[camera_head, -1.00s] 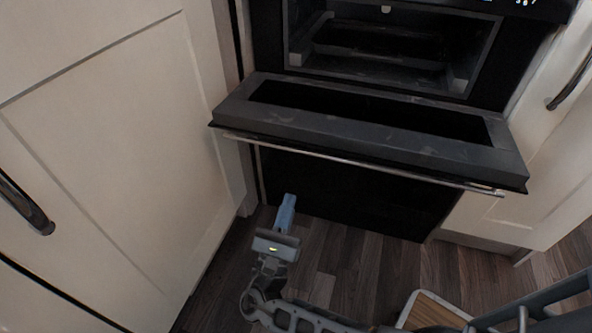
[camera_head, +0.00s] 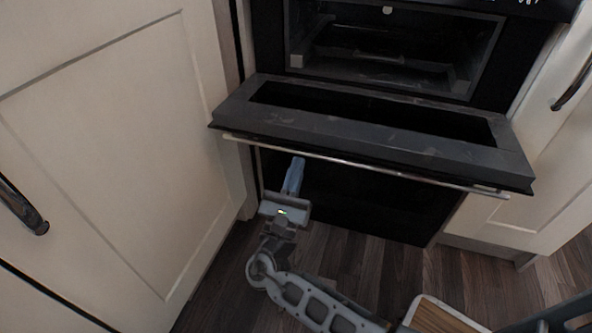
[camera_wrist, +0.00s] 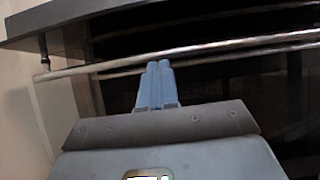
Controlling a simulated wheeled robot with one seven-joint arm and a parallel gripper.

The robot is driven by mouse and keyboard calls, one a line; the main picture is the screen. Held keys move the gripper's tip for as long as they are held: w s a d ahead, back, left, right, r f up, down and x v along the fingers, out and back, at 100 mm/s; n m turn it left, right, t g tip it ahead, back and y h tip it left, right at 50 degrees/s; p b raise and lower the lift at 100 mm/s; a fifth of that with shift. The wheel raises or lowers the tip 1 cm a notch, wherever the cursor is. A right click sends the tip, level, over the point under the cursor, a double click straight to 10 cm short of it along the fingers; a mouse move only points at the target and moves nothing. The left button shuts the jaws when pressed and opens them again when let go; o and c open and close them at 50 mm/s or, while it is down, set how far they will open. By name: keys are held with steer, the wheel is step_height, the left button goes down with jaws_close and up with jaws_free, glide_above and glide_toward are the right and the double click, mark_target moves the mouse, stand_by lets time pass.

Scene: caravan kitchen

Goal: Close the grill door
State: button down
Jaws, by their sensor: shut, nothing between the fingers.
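The grill door (camera_head: 365,131) hangs open, folded down to about level in front of the dark grill cavity (camera_head: 390,45). A long metal bar handle (camera_head: 370,167) runs along its front edge. My gripper (camera_head: 299,162) is shut and empty, its blue fingers together and pointing toward the oven front, near and below the left part of the handle. In the wrist view the fingertips (camera_wrist: 159,66) appear just under the handle bar (camera_wrist: 210,50). I cannot tell whether they touch it. The door's underside edge (camera_wrist: 80,20) shows at the upper left.
A cream cabinet (camera_head: 110,150) stands close on the left, with a dark handle (camera_head: 22,205). Another cream cabinet (camera_head: 545,170) is on the right. A dark lower oven front (camera_head: 370,205) lies below the door. Wooden floor (camera_head: 370,255) is open in front.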

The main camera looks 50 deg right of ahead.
steer(key=shift+r, duration=0.15)
steer(key=shift+a+r+y+p, duration=0.15)
steer(key=shift+r+y+p, duration=0.25)
steer(key=shift+p, duration=0.8)
